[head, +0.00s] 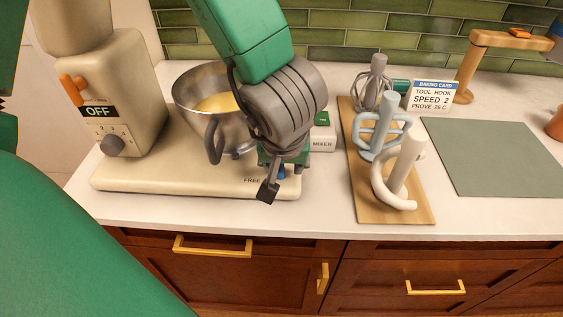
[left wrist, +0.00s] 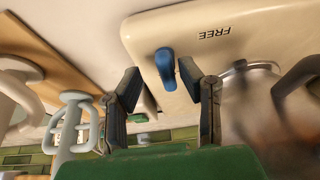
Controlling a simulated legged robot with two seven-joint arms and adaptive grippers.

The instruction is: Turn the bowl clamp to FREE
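The bowl clamp is a small blue lever (left wrist: 166,68) on the cream mixer base (left wrist: 140,28). The word FREE is printed on the base beside it. In the head view only a bit of the blue lever (head: 281,174) shows behind my gripper. My left gripper (left wrist: 160,74) is open, with one finger on each side of the lever in the left wrist view; I cannot tell whether either finger touches it. In the head view the left gripper (head: 269,188) hangs over the base's front right corner. The right gripper is out of view.
The metal bowl (head: 205,90) with yellow contents sits on the mixer, its handle close to my left wrist. The mixer's control head (head: 120,100) reads OFF. A wooden board (head: 410,212) with several mixing tools stands to the right. A grey-green mat (head: 495,155) lies clear beyond it.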

